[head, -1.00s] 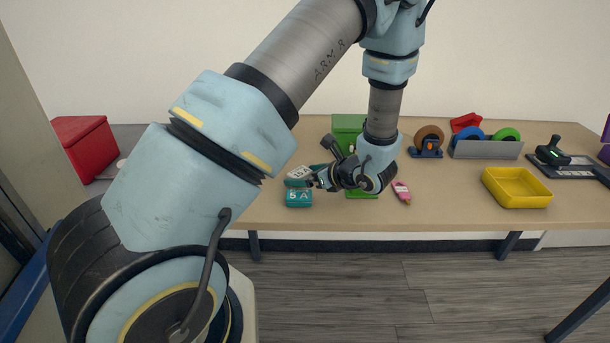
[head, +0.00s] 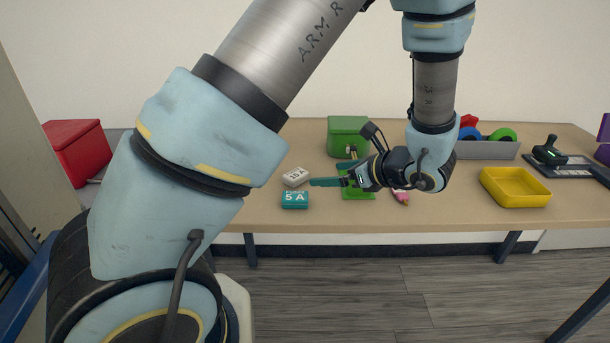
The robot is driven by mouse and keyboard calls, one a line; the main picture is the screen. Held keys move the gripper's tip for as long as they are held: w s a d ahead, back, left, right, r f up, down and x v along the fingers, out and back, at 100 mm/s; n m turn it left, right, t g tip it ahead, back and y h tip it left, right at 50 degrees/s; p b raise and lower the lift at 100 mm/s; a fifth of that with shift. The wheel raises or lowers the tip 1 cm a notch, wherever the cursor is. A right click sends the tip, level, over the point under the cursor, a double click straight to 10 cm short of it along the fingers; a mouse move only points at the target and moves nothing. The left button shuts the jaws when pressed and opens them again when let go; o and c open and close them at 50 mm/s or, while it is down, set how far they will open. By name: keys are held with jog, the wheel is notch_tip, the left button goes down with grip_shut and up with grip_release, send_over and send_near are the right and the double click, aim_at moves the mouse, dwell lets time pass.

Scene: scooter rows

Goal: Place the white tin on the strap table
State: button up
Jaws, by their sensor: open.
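The white tin (head: 296,177), a small pale block with dark lettering on top, lies on the wooden table just behind a teal box (head: 294,200) marked 5A. My gripper (head: 329,174) is open, its teal fingers pointing left toward the tin. It is a little to the right of the tin, apart from it in the picture, with nothing seen between the fingers. I cannot tell which surface is the strap table; no strap shows clearly.
A green box (head: 347,137) and a green mat (head: 358,193) are behind and below my gripper. A pink item (head: 401,197) lies to its right. A yellow tray (head: 515,187), a grey holder (head: 487,150) with coloured rolls and a red box (head: 76,148) stand farther out.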

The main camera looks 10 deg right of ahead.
jog(key=a+n+g, duration=0.1)
jog(key=a, duration=0.1)
jog(key=a+n+g, duration=0.1)
jog(key=a+n, duration=0.1)
jog(key=a, duration=0.1)
jog(key=a+n+g+y, duration=0.1)
jog(key=a, duration=0.1)
jog(key=shift+a+r+n+g, duration=0.2)
jog(key=shift+a+n+g, duration=0.1)
jog(key=shift+a+g, duration=0.1)
jog(key=s+a+n+g, duration=0.1)
jog(key=a+n, duration=0.1)
jog(key=a+n+g+h, duration=0.1)
jog(key=a+n+g, duration=0.1)
jog(key=a, duration=0.1)
jog(key=s+a+n+g, duration=0.1)
jog(key=a+n, duration=0.1)
jog(key=n, duration=0.1)
jog(key=shift+s+a+r+g, duration=0.15)
jog(key=shift+s+a+g, duration=0.15)
jog(key=shift+s+a, duration=0.1)
jog(key=a+r+n+h, duration=0.2)
jog(key=a+n+h, duration=0.1)
jog(key=n, duration=0.5)
jog(key=s+a+r+n+h, duration=0.1)
jog(key=a+n+h, duration=0.3)
jog(key=n, duration=0.4)
jog(key=shift+s+a+r, duration=0.25)
jog(key=shift+a+r, duration=0.15)
jog(key=shift+a, duration=0.2)
